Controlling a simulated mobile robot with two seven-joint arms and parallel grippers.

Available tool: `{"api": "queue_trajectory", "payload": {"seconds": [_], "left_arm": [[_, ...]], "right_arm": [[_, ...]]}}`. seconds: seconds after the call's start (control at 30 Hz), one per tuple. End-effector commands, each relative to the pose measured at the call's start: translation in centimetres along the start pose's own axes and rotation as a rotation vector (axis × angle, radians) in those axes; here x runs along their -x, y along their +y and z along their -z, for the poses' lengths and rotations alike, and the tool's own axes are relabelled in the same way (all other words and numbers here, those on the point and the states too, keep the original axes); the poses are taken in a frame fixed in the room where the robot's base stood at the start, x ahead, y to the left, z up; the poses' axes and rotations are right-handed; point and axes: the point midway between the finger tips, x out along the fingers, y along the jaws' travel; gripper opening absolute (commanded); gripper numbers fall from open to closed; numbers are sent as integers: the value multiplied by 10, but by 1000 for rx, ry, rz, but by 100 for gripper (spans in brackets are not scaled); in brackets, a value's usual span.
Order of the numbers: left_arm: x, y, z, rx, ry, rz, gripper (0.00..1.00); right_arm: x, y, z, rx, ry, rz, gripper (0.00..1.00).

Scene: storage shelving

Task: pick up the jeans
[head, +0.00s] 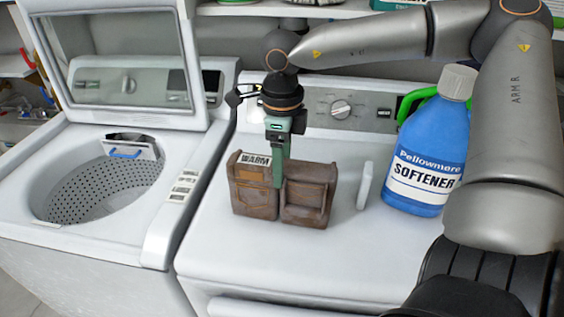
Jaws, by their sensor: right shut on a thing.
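The jeans (308,202) show as a brown, blocky folded bundle with pocket-like panels and a white label reading "WARM" on the upper left. They are at the top of the right-hand white machine (240,250), in front of its control panel. I cannot tell whether they touch the surface or hang just above it. My right gripper (279,172) points down from above and is shut on the jeans near their middle. Its finger hides part of the bundle. My left gripper is not in view.
A blue softener bottle (418,165) with a white cap and green handle stands right of the jeans, close to my right arm. A small white upright piece (364,186) stands between them. An open-lidded washer (60,245) with an exposed drum is at left.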

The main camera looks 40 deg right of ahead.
Motion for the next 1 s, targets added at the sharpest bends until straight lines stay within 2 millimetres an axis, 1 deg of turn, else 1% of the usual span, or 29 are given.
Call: {"api": "queue_trajectory", "payload": {"seconds": [0.03, 0.3, 0.4, 0.87, 1.0], "left_arm": [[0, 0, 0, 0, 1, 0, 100], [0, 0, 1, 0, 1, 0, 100], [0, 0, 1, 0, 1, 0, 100], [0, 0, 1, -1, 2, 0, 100], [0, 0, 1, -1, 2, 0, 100]], "right_arm": [[0, 0, 0, 0, 0, 1, 39], [0, 0, 0, 0, 0, 2, 9], [0, 0, 0, 0, 0, 2, 0], [2, -1, -1, 0, -3, 3, 0], [8, -1, -1, -1, -4, 5, 0]]}}
